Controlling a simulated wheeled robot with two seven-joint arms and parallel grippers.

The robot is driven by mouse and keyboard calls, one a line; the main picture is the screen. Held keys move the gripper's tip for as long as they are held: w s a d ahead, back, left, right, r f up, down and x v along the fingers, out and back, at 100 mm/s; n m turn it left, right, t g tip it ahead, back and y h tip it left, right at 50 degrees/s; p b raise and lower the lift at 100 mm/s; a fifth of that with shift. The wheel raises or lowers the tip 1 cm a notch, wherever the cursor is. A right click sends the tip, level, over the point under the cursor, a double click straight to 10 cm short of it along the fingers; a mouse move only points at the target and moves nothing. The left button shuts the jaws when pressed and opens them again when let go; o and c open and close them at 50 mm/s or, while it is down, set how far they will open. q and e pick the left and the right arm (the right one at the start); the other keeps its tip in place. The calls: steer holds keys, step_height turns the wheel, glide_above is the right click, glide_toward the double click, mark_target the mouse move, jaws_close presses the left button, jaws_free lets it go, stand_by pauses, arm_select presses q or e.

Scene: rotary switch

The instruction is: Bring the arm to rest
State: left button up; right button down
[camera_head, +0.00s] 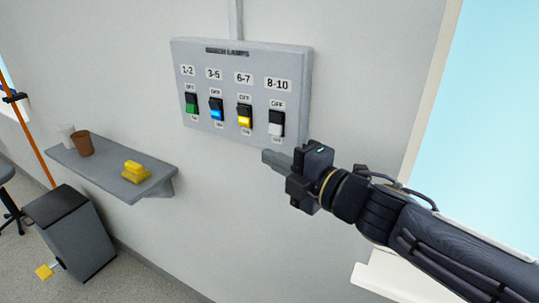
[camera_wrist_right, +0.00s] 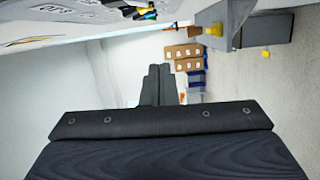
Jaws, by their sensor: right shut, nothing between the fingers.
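My right gripper (camera_head: 268,157) reaches in from the right in the head view. It is shut and empty, just below the lower right corner of a grey switch panel (camera_head: 225,125) on the wall. Its closed fingers also show in the right wrist view (camera_wrist_right: 158,85). The panel carries a green switch (camera_head: 192,104), a blue switch (camera_head: 216,109), a yellow switch (camera_head: 244,116) and a white switch (camera_head: 277,124). The fingertips are apart from the white switch in the picture. My left gripper is not in view.
A grey wall shelf (camera_head: 110,175) at lower left holds a brown cup (camera_head: 81,143), a white cup (camera_head: 66,134) and yellow items (camera_head: 136,171). A grey bin (camera_head: 75,235) stands below it. A window (camera_head: 495,120) is at the right. Cardboard boxes (camera_wrist_right: 183,57) show in the wrist view.

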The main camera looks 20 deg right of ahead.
steer(key=s+d+f+m+g+h, duration=0.2)
steer(key=s+d+f+m+h, duration=0.15)
steer(key=f+m, duration=0.35)
steer(key=s+d+f+m+g+h, duration=0.25)
steer(key=d+f+m+h, duration=0.2)
steer(key=m, duration=0.55)
steer(key=s+a+f+m+g+y, duration=0.4)
steer(key=s+a+f+m+g, duration=0.2)
steer(key=s+f, duration=0.3)
steer(key=s+a, duration=0.1)
steer(key=s, duration=0.2)
steer(key=shift+a+f+m+y, duration=0.2)
steer(key=shift+m+y, duration=0.1)
steer(key=shift+m, duration=0.1)
